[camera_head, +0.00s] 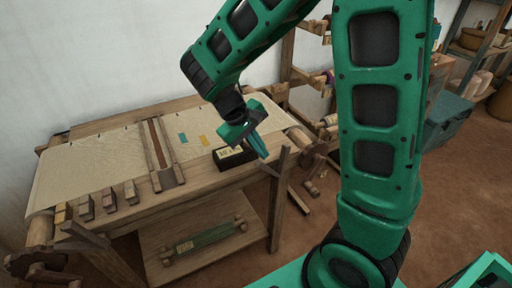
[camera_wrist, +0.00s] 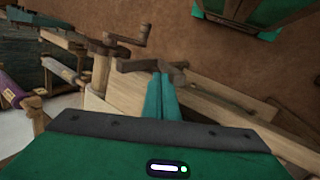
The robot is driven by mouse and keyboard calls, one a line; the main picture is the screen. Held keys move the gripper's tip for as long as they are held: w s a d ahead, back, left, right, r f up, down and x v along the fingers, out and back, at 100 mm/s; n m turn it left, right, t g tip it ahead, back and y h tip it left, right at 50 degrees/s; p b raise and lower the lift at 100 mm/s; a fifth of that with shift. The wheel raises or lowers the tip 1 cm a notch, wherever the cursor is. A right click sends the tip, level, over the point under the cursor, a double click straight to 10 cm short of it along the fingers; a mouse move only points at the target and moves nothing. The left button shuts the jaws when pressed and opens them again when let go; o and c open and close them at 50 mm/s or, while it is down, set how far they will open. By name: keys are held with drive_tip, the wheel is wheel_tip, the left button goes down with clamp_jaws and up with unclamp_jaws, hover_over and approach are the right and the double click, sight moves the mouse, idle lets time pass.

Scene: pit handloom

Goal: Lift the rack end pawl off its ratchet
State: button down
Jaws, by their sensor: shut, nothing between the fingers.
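My gripper (camera_head: 262,152) is shut and empty, its teal fingers angled down near the right front corner of the wooden loom table (camera_head: 185,195). In the wrist view the closed fingertips (camera_wrist: 160,78) lie close to a wooden bar with a hooked or forked end (camera_wrist: 150,66). This may be the rack end pawl, but I cannot tell for sure, nor whether the fingers touch it. The ratchet cannot be made out clearly; a wooden crank (camera_wrist: 135,38) shows beyond the bar.
A small black box (camera_head: 234,158) sits on the table by my gripper. Several wooden blocks (camera_head: 108,198) line the front left edge, and pale cloth (camera_head: 95,160) covers the top. A wooden rack stands behind at right.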

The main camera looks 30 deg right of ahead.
drive_tip(key=shift+a+f, duration=0.3)
drive_tip(key=shift+a, duration=0.3)
drive_tip(key=shift+s+a, duration=0.1)
drive_tip(key=shift+a, duration=0.05)
drive_tip(key=shift+f, duration=0.1)
wheel_tip(320, 180, up, 12)
drive_tip(key=w+a, duration=0.1)
drive_tip(key=a, duration=0.1)
drive_tip(key=shift+w, duration=0.35)
drive_tip(key=shift+a, duration=0.1)
idle(0.3)
